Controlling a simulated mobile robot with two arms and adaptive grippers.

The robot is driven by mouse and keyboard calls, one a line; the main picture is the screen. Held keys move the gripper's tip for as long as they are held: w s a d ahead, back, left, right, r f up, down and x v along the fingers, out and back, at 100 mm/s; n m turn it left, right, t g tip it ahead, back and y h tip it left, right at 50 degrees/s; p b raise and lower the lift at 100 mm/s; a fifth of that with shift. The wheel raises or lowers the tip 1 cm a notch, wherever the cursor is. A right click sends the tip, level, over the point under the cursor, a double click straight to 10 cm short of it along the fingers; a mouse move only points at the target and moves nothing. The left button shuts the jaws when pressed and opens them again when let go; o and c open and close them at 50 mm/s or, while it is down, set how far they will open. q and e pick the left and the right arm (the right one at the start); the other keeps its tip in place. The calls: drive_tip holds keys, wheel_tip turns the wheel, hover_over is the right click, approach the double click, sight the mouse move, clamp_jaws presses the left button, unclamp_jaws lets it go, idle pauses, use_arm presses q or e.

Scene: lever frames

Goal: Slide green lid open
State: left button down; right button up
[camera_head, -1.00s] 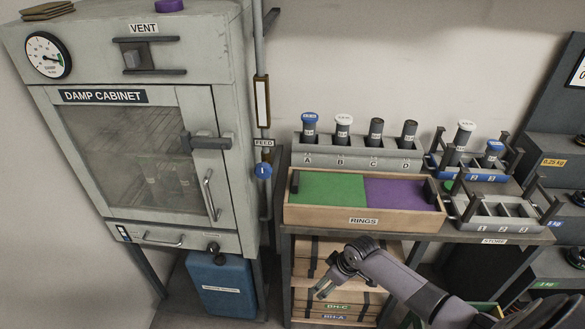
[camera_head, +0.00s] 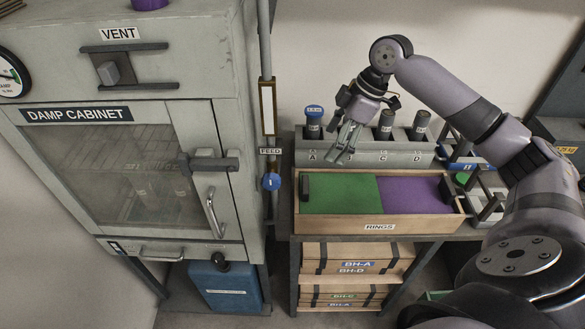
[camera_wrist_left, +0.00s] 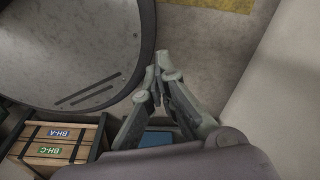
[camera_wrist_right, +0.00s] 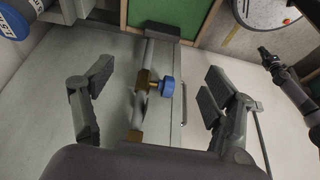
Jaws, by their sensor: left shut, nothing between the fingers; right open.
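The green lid (camera_head: 340,194) covers the left half of the wooden box labelled RINGS (camera_head: 330,225). A dark block handle (camera_head: 305,186) stands at its left end. The purple lid (camera_head: 412,191) covers the right half, with a dark block at its right end. My right gripper (camera_head: 345,141) is open and empty in front of the tube rack, above the back of the green lid and not touching it. In the right wrist view, the green lid (camera_wrist_right: 183,12) shows at the top edge, beyond the open fingers. My left gripper (camera_wrist_left: 158,62) is shut and empty over the floor.
The tube rack (camera_head: 310,152) stands close behind the box, partly hidden by my right gripper. Labelled cases (camera_head: 350,253) sit on shelves below.

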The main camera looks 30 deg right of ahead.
drive_tip(key=p, duration=0.1)
approach(307, 184)
drive_tip(key=f, duration=0.1)
drive_tip(key=x, duration=0.3)
drive_tip(key=p+x, duration=0.1)
drive_tip(key=x, duration=0.4)
drive_tip(key=shift+w+a+f+p, duration=0.25)
drive_tip(key=shift+a+p, duration=0.05)
drive_tip(key=shift+a, duration=0.05)
drive_tip(key=shift+f, duration=0.2)
use_arm(q)
drive_tip(key=shift+s+r, duration=1.3)
use_arm(e)
drive_tip(key=shift+a, duration=0.1)
drive_tip(key=shift+c, duration=0.3)
drive_tip(key=c, duration=1.6)
use_arm(q)
drive_tip(key=shift+w+d, duration=0.1)
drive_tip(key=shift+w, duration=0.15)
